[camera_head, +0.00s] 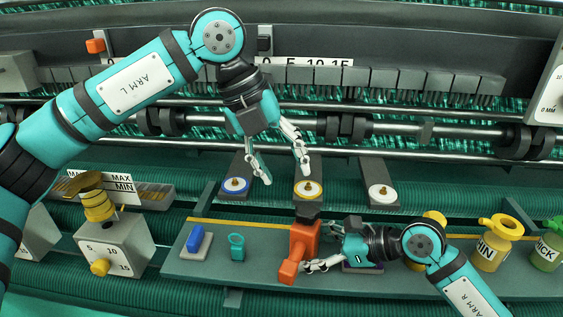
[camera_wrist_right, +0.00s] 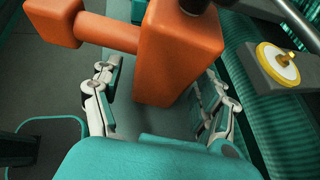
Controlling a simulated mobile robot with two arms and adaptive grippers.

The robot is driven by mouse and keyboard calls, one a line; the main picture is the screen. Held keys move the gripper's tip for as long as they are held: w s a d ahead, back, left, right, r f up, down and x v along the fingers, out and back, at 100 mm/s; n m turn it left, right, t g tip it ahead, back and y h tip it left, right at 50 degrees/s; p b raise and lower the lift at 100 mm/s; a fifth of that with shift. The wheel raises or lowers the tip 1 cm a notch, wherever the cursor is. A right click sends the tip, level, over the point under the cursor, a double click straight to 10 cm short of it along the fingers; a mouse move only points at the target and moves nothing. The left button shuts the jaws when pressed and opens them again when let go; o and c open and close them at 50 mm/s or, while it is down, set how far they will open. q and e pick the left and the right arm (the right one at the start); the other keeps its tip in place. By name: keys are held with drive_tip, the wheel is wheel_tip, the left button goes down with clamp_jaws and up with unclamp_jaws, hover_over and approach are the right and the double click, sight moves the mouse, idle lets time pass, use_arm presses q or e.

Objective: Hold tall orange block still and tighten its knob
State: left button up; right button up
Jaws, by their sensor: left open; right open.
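The tall orange block (camera_head: 302,243) stands on the dark green shelf, with a thick side arm ending in a smaller orange block. A dark knob (camera_head: 307,211) sits on its top; only a dark bit shows at the top of the right wrist view. My right gripper (camera_head: 318,250) is open and comes at the block from the right. In the right wrist view the orange block (camera_wrist_right: 180,55) stands just ahead, between the lines of the spread fingers; contact cannot be told. My left gripper (camera_head: 285,178) is open and empty, above and behind the knob, apart from it.
On the shelf (camera_head: 220,265) left of the block are a blue piece (camera_head: 199,240) and a teal ring-topped piece (camera_head: 237,247). Yellow (camera_head: 495,245) and green (camera_head: 549,248) containers stand at the right. Behind are blue, yellow and white discs (camera_head: 380,191) on dark plates.

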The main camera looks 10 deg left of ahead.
drive_tip(key=shift+a+f, duration=0.2)
drive_tip(key=shift+a, duration=0.2)
clamp_jaws()
idle(0.4)
idle(0.7)
use_arm(q)
drive_tip(key=shift+o, duration=1.4)
drive_tip(key=shift+d, duration=0.3)
drive_tip(key=m+y, duration=0.4)
hover_over(307, 209)
drive_tip(key=shift+d+f+g, duration=0.15)
drive_tip(key=shift+f+g, duration=0.15)
drive_tip(key=shift+f, duration=0.5)
use_arm(e)
drive_tip(key=shift+w+d, duration=0.1)
drive_tip(key=shift+d, duration=0.1)
use_arm(q)
drive_tip(key=shift+f+y, duration=0.3)
drive_tip(key=shift+f, duration=4.15)
use_arm(e)
drive_tip(key=shift+a, duration=0.15)
